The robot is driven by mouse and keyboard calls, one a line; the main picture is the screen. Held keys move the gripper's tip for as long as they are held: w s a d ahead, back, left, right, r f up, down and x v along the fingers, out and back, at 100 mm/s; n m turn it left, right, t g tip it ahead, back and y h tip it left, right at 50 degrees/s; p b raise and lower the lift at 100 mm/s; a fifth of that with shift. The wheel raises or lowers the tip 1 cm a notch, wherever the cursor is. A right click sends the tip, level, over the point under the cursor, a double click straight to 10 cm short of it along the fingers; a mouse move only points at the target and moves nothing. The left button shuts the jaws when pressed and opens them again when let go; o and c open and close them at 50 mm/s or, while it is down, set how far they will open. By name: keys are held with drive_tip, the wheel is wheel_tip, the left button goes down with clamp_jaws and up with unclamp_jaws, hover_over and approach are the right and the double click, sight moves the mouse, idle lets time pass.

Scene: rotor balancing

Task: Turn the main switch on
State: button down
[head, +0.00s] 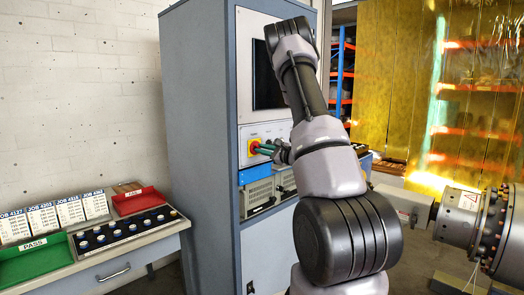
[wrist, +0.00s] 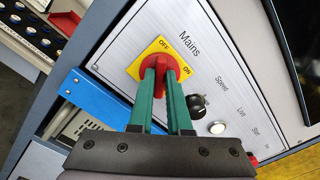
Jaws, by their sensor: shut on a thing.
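The main switch is a red rotary knob (wrist: 166,63) on a yellow plate (wrist: 147,59) marked OFF and ON, below the word "Mains" on a light grey panel. In the head view the yellow plate (head: 253,147) is on the front of a tall blue-grey cabinet. My gripper (wrist: 162,74) has green fingers, one on each side of the knob's grip, and is shut on it. In the head view my gripper (head: 264,149) reaches the plate from the right. The fingers hide part of the knob, so I cannot tell which mark it points to.
A black knob (wrist: 201,109) and a white button (wrist: 217,128) sit beside the switch on the panel. A dark screen (head: 268,75) is above it. At left, a bench holds a green PASS tray (head: 35,261) and a red tray (head: 137,201). A large rotor (head: 478,222) is at right.

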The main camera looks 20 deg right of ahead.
drive_tip(key=shift+w+d+f+m, duration=0.1)
drive_tip(key=shift+d+m, duration=0.1)
drive_tip(key=shift+m, duration=4.1)
drive_tip(key=shift+d+m, duration=0.15)
drive_tip(key=shift+m, duration=4.15)
drive_tip(key=c, duration=0.9)
unclamp_jaws()
drive_tip(key=shift+o, duration=0.2)
drive_tip(key=v, duration=1)
drive_tip(key=shift+s, duration=0.4)
drive_tip(key=shift+d, duration=0.15)
